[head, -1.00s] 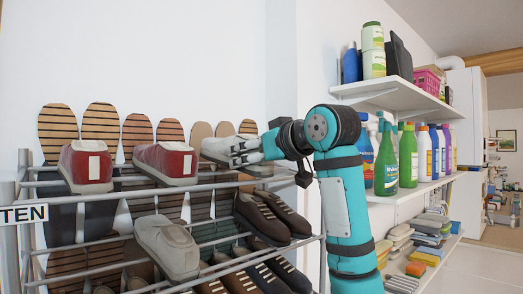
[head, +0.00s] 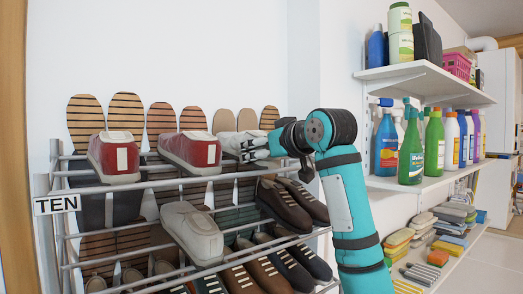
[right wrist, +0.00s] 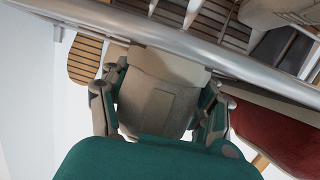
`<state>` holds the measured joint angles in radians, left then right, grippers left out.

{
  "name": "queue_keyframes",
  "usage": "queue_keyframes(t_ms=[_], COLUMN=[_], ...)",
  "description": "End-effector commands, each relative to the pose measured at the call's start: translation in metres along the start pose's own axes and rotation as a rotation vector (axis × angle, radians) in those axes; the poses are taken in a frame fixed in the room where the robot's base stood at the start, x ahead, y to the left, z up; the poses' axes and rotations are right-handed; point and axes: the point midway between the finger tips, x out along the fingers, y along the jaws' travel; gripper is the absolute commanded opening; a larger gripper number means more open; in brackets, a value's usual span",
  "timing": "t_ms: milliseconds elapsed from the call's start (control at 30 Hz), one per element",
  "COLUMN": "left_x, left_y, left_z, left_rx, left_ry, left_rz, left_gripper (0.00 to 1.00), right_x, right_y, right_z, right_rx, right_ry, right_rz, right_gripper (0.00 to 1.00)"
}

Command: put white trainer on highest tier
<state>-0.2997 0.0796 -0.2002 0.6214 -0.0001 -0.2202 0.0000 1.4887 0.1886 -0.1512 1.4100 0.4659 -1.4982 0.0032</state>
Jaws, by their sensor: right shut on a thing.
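A white trainer (head: 232,142) is at the level of the highest tier of the shoe rack (head: 50,185), right of two red shoes. My right gripper (head: 252,150) is shut on it from the right side. In the right wrist view the trainer (right wrist: 158,90) sits between both fingers, close to a metal rail (right wrist: 150,32). I cannot tell whether it rests on the rails. Another white trainer (head: 190,232) stands on the tier below, left of a brown shoe (head: 284,205). My left gripper is not in view.
The red shoes (head: 116,158) (head: 190,151) stand left on the highest tier, with soles upright behind. Lower tiers hold several dark shoes. A "TEN" sign (head: 57,203) hangs at the left. Wall shelves (head: 425,82) with bottles and folded items stand right of my arm.

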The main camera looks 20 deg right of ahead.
Motion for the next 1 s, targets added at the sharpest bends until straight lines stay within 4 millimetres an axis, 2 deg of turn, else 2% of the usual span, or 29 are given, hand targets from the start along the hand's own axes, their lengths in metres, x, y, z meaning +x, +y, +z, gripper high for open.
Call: queue_keyframes(t_ms=[367,400,500,600,767,867,1000], left_x=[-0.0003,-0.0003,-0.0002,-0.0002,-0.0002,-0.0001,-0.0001], left_y=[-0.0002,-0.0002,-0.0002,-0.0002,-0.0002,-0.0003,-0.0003], left_z=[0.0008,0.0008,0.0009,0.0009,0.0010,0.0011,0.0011], left_rx=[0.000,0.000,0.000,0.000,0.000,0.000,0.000], left_ry=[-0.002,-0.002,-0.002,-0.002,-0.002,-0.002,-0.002], left_rz=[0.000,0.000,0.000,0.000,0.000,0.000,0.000], left_gripper=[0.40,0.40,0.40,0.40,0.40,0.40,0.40], right_x=[-0.0008,-0.0008,-0.0007,-0.0006,-0.0004,0.0002,0.0001], right_y=[0.0000,0.0000,0.0000,0.0001,0.0000,0.0001,0.0000], right_z=[-0.0013,-0.0013,-0.0011,-0.0009,-0.0006,0.0005,0.0002], right_rx=[0.000,0.000,0.000,0.000,0.000,0.000,0.000], right_ry=[0.003,0.003,0.002,0.002,0.001,-0.002,-0.002], right_rz=[0.000,0.000,0.000,0.000,0.000,0.000,0.000], right_gripper=[0.19,0.67,0.80,0.89,0.89,1.00,1.00])
